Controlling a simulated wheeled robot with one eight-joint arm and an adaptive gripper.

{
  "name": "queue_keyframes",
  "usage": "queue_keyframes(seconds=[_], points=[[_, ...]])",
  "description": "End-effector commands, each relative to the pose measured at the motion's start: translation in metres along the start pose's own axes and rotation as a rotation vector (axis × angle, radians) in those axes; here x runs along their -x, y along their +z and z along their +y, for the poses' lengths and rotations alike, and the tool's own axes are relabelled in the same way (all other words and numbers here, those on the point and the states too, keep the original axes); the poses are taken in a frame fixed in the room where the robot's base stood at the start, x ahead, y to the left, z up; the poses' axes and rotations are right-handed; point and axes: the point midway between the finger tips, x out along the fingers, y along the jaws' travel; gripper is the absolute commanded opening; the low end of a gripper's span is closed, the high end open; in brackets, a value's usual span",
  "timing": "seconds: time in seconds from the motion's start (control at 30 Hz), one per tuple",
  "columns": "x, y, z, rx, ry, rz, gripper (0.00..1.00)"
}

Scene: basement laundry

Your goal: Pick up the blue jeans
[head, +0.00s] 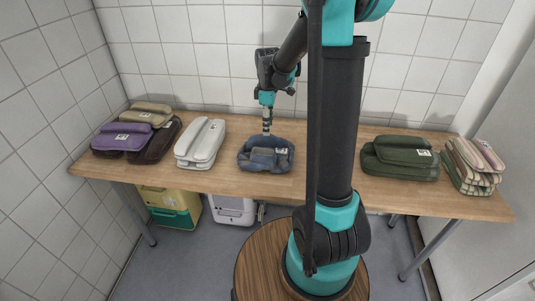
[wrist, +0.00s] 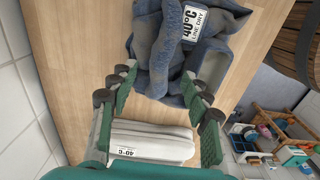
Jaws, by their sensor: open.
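The blue jeans (head: 252,163) lie folded in a bundle on the wooden table, left of centre in the head view. They also show at the top of the wrist view (wrist: 220,22), with a white "40°C line dry" label. My gripper (head: 267,130) points down just above and behind them in the head view. In the wrist view my gripper (wrist: 157,78) is open and empty, its green-padded fingers apart. Its fingertips overlap the near edge of the jeans there; I cannot tell whether they touch.
The white folded garment (head: 200,143) lies just left of the jeans. Purple (head: 122,136), brown and tan garments lie at the far left. A green stack (head: 400,158) and a striped stack (head: 474,165) lie at the right.

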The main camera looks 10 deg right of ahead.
Motion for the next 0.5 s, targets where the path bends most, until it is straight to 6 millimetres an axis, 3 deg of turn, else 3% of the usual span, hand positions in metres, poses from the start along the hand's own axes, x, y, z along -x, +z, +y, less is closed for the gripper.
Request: queue_keyframes(seconds=[0.23,0.5], points=[[-0.017,0.000,-0.001,0.000,0.000,0.000,0.48],[-0.053,0.000,-0.003,0.000,0.000,0.000,0.48]])
